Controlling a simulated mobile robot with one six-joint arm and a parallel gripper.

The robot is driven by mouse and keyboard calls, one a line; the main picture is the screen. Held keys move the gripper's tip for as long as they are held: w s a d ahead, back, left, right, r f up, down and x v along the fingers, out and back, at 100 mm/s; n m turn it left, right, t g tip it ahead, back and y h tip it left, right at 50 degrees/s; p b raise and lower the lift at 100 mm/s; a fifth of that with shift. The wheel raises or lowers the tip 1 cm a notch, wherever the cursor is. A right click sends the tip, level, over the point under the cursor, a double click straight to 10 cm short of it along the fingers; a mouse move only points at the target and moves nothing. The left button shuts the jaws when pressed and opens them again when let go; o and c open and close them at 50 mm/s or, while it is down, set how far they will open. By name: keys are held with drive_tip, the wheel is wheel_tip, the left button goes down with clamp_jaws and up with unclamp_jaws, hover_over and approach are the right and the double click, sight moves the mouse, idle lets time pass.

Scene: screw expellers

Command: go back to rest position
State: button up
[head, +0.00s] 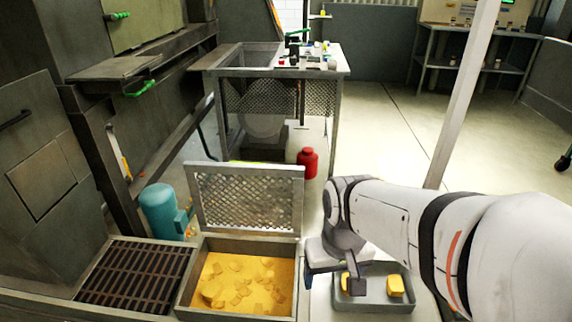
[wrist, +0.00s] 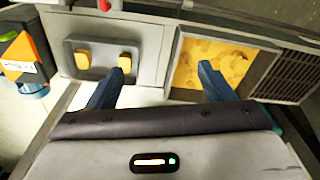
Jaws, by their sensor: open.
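My gripper (head: 333,282) is in the lower middle of the head view, between the yellow-filled bin and the grey tray. In the wrist view, its two blue fingers (wrist: 161,75) stand wide apart with nothing between them. The grey tray (head: 376,306) holds two yellow blocks (head: 396,285), one partly hidden by my gripper. In the wrist view the tray (wrist: 104,48) lies ahead of the left finger. The bin (head: 190,283) with yellow pieces (head: 245,280) is left of my gripper; its pieces (wrist: 215,62) show ahead of the right finger in the wrist view.
A raised mesh lid (head: 250,198) stands behind the bin, close to my arm. A dark grate (head: 135,277) lies left of the bin. A teal motor (head: 160,208) and a red bottle (head: 307,162) stand farther back. Open floor (head: 390,130) lies behind my arm.

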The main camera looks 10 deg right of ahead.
wheel_tip(320, 180, up, 32)
drive_tip(key=t+p, duration=0.1)
drive_tip(key=p, duration=2.7)
drive_tip(key=shift+s+r+p, duration=0.15)
drive_tip(key=shift+s+p, duration=0.1)
drive_tip(key=shift+p, duration=0.1)
